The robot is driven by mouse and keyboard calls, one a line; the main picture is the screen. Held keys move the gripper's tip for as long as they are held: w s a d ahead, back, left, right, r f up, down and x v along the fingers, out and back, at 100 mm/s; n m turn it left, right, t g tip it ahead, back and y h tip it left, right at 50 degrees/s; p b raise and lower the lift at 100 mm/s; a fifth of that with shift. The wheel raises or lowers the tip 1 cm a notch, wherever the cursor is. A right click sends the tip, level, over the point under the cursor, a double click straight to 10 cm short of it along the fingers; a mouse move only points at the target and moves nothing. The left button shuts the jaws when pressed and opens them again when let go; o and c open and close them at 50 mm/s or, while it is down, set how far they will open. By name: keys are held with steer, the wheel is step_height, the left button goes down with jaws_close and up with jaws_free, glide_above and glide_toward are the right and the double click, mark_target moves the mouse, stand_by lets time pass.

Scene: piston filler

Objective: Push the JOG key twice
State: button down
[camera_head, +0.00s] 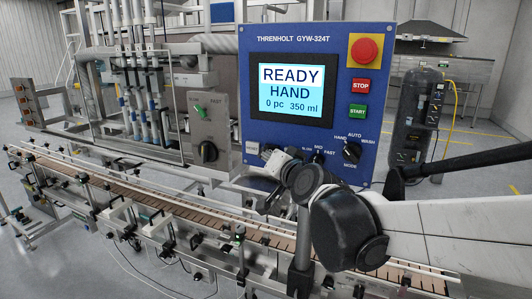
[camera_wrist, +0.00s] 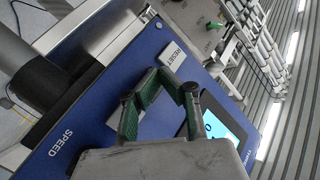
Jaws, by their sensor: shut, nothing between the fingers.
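The blue control panel (camera_head: 306,136) faces me in the head view, its screen (camera_head: 291,89) reading READY, HAND, 0 pc and 350 ml. No key lettered JOG can be read in either view. A pale key (camera_head: 252,148) shows at the panel's lower left, beside my arm's end. In the wrist view a pale key lettered RESET (camera_wrist: 173,56) sits just beyond my gripper (camera_wrist: 160,74). My gripper is shut and empty, its green-padded fingers in front of the panel. They hide the panel part behind them; I cannot tell whether they touch it.
A red mushroom button (camera_head: 365,50), a STOP key (camera_head: 361,86) and a START key (camera_head: 357,111) line the panel's right side. The MODE knob (camera_head: 351,151) is below. A conveyor (camera_head: 160,217) runs below the panel. A grey box with a black knob (camera_head: 208,128) stands left.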

steer(key=shift+w+d, duration=0.15)
steer(key=shift+w, duration=0.2)
stand_by(0.7)
stand_by(0.4)
steer(key=shift+s+a, duration=0.35)
steer(key=shift+s, duration=0.4)
steer(key=s, duration=0.1)
steer(key=s+a, duration=0.1)
steer(key=s, duration=0.1)
steer(key=s+a+p, duration=0.1)
steer(key=shift+s, duration=0.25)
stand_by(1.9)
